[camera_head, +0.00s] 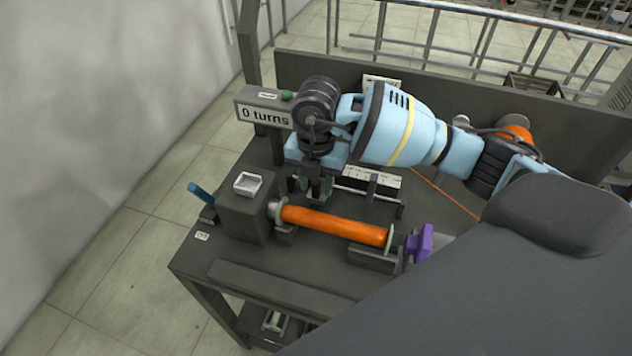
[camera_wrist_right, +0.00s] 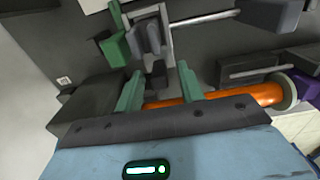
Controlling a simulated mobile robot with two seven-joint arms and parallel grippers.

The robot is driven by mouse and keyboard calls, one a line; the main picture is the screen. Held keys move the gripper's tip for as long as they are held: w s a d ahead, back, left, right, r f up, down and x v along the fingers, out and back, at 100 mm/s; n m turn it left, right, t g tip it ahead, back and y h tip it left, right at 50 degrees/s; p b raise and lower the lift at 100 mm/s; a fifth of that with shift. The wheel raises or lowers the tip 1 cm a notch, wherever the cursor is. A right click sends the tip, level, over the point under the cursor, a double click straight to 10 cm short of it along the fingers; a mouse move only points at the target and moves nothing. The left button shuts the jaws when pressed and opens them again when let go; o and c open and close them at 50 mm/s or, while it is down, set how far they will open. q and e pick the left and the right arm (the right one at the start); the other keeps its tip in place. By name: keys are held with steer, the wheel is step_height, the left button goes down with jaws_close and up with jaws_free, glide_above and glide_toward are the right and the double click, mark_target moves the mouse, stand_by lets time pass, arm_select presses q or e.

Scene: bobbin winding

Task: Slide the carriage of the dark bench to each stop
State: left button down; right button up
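The dark bench (camera_head: 225,265) fills the middle of the head view. My right gripper (camera_head: 318,190) reaches down over its rail, behind the orange bobbin (camera_head: 335,225). In the right wrist view its two green fingers (camera_wrist_right: 158,88) stand apart. A grey upright part, seemingly the carriage (camera_wrist_right: 148,38), lies just beyond and between the fingertips, with a green block (camera_wrist_right: 113,50) to its left. I cannot tell whether the fingers touch it. In the head view my gripper mostly hides this part. A white marked strip (camera_head: 366,180) runs behind the rail. My left gripper is out of view.
A grey box (camera_head: 243,210) with a blue handle (camera_head: 199,191) stands left of the bobbin; a purple part (camera_head: 425,241) is at its right end. A "0 turns" display (camera_head: 264,112) stands behind. A dark back panel (camera_head: 330,68) borders the bench.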

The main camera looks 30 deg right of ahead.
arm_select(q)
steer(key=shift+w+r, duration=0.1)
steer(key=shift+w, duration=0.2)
arm_select(e)
steer(key=shift+f, duration=0.25)
steer(key=c, duration=0.7)
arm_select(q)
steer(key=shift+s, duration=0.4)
arm_select(e)
jaws_close()
